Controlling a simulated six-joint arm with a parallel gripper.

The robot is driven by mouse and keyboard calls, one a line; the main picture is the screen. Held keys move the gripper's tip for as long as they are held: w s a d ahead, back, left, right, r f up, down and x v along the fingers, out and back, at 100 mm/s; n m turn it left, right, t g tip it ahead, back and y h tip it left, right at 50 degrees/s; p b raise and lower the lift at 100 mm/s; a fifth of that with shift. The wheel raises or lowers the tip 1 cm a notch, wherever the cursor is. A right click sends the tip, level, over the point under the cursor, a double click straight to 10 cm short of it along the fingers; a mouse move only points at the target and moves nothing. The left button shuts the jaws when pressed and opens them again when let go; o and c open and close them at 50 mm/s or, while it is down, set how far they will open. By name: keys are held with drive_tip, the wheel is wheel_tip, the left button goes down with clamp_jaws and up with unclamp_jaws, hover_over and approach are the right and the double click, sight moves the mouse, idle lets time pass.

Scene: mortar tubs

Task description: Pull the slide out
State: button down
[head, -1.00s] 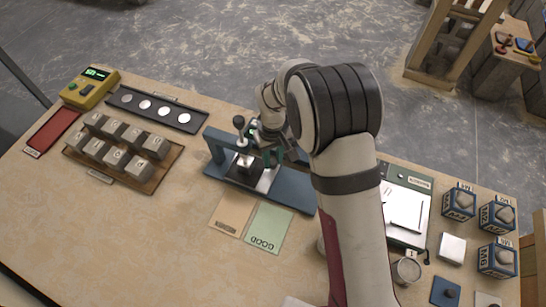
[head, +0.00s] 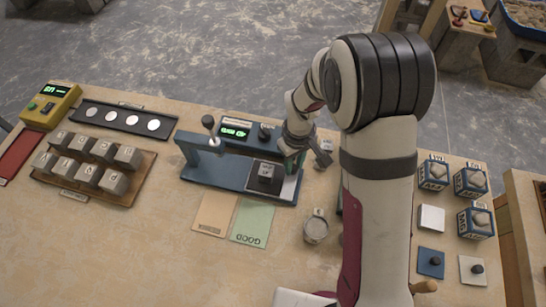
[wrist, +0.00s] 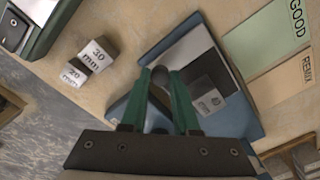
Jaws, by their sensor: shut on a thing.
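The blue gauge stand (head: 205,180) sits at the back middle of the bench, with a lever and bridge at its left. Its pale metal slide (head: 289,187) lies at the right end of the base and carries a dark grey block (head: 267,173), which sits clear to the right of the bridge. My gripper (head: 294,164) is at the slide's right side. In the wrist view, the green fingers (wrist: 160,80) are shut on a dark round knob (wrist: 160,75). The slide (wrist: 185,58) and block (wrist: 209,98) show beside them. The knob is hidden in the head view.
A green GOOD card (head: 252,223) and a tan card (head: 214,213) lie in front of the stand. A tray of grey blocks (head: 125,190) is at left. Blue cubes (head: 470,181) stand right of my arm.

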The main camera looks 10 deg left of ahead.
drive_tip(key=shift+d, duration=0.35)
drive_tip(key=c, duration=0.7)
unclamp_jaws()
drive_tip(key=shift+o, duration=0.2)
wheel_tip(320, 180, up, 16)
